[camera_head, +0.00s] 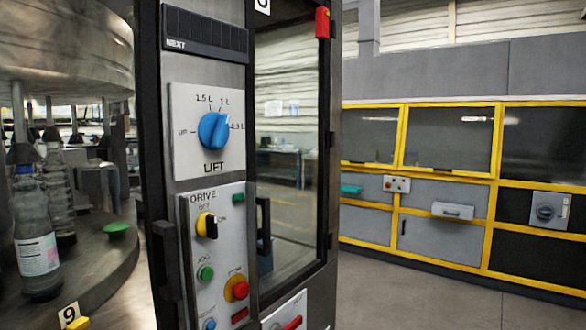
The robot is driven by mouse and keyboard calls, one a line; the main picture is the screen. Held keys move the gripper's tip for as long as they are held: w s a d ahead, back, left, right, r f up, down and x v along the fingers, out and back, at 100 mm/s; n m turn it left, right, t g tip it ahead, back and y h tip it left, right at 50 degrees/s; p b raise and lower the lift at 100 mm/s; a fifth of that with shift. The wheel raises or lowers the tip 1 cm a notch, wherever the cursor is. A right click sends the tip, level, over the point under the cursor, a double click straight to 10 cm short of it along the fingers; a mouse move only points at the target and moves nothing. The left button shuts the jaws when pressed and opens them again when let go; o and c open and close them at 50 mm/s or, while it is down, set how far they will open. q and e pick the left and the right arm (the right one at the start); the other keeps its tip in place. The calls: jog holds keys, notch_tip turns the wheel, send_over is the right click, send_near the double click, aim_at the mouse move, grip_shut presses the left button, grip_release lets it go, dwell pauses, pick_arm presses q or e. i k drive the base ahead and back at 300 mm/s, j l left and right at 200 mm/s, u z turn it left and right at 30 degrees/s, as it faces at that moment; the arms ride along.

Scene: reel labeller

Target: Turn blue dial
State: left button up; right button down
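The blue dial (212,131) is a round knob on a light panel marked LIFT (207,160), in the middle left of the head view. Its printed marks include UP at the left, 1.5 L and 1 L above, and another volume mark at the right. The dial's raised grip slants, with its upper end leaning right. Neither of my grippers shows in the head view, and nothing touches the dial.
Below is a DRIVE panel (200,245) with a yellow-and-black switch (207,225), a green button (206,273) and a red stop button (237,289). A glass door (290,160) is at right. Bottles (36,230) stand on a machine table at left. Open floor lies at lower right.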

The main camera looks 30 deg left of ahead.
aim_at(214, 128)
jog(key=u, duration=1.3)
